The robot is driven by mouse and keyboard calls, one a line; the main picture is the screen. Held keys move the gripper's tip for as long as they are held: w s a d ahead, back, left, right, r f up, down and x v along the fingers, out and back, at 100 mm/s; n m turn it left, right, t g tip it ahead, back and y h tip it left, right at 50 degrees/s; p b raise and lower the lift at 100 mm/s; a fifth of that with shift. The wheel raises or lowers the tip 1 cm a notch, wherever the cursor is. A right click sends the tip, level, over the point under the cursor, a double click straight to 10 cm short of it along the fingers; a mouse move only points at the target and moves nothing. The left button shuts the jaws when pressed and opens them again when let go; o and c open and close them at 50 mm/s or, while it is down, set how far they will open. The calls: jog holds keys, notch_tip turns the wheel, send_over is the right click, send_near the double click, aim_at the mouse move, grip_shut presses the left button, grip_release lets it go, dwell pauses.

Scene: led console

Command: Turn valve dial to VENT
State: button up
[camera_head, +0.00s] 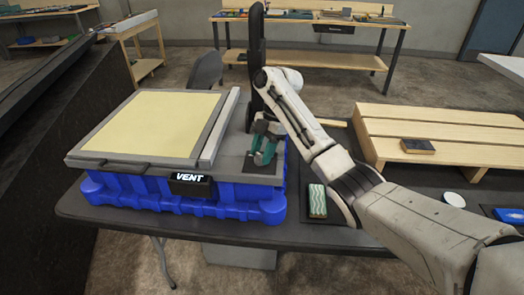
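The console has a blue base (240,209), a grey frame and a pale yellow top panel (150,118). A small black display (190,184) on its front edge reads VENT in white letters. A dark square plate (260,168) lies at the right end of the console top. My gripper (263,158), with teal fingers, points down at this plate. The fingertips are at or just above it. The valve dial cannot be made out; the fingers cover the spot over the plate. I cannot tell whether the fingers are closed on anything.
The console stands on a dark table (300,236). To the right are a green-and-white patterned block (317,201), a wooden slatted stand (440,128) with a small dark-topped block (417,146), and a white disc (454,199). A black upright post stands behind my gripper.

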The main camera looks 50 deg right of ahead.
jog(key=o, duration=0.4)
jog(key=p+v, duration=0.2)
jog(key=v, duration=0.8)
jog(key=shift+d+r+p, duration=0.1)
jog(key=shift+r+p, duration=0.25)
